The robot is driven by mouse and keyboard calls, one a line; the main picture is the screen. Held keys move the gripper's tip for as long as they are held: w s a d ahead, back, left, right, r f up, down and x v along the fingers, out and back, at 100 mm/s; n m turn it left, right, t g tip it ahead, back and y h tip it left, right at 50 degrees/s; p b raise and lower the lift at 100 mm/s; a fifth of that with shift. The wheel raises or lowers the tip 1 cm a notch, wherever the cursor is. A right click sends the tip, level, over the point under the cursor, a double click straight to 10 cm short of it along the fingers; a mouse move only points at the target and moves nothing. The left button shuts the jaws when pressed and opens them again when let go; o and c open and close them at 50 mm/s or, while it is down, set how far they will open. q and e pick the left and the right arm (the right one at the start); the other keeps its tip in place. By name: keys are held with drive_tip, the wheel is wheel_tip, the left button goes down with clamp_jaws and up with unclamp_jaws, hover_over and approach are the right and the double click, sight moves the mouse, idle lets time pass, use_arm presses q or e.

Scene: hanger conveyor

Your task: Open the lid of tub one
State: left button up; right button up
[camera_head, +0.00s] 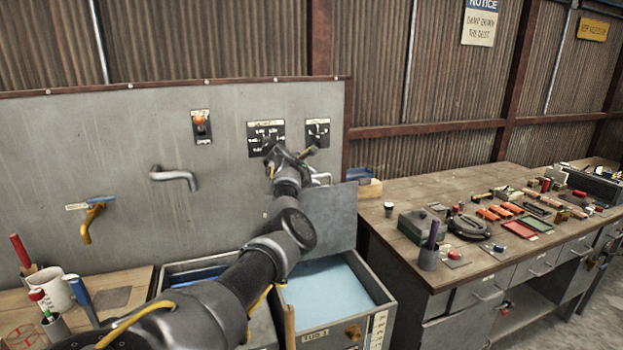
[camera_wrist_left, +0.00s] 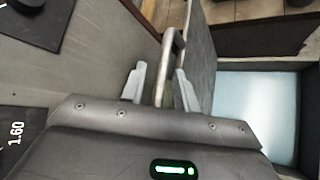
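Tub one (camera_head: 384,301), with its "TUB 1" label on the front, holds pale blue liquid. Its grey lid (camera_head: 335,222) stands raised at the back of the tub, near the wall panel. It also shows in the left wrist view (camera_wrist_left: 201,60). My left gripper (camera_wrist_left: 161,70) is at the lid's bar handle (camera_wrist_left: 171,48). Its two fingers are apart, with the handle between them; a gap shows, and I cannot tell whether either finger touches it. My left arm covers part of the neighbouring tub in the head view. My right gripper is not in view.
A bench (camera_head: 395,235) with several tools stands right. A mug (camera_head: 55,290) and tools sit at lower left.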

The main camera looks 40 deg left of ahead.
use_arm(q)
drive_tip(key=shift+w+d, duration=0.1)
drive_tip(key=shift+d, duration=0.15)
drive_tip(key=shift+s+a+r, duration=0.15)
drive_tip(key=shift+s, duration=0.25)
drive_tip(key=b+v, duration=0.3)
drive_tip(key=v, duration=0.7)
drive_tip(key=shift+b, duration=0.3)
drive_tip(key=shift+w+r, duration=0.1)
drive_tip(key=shift+r, duration=0.05)
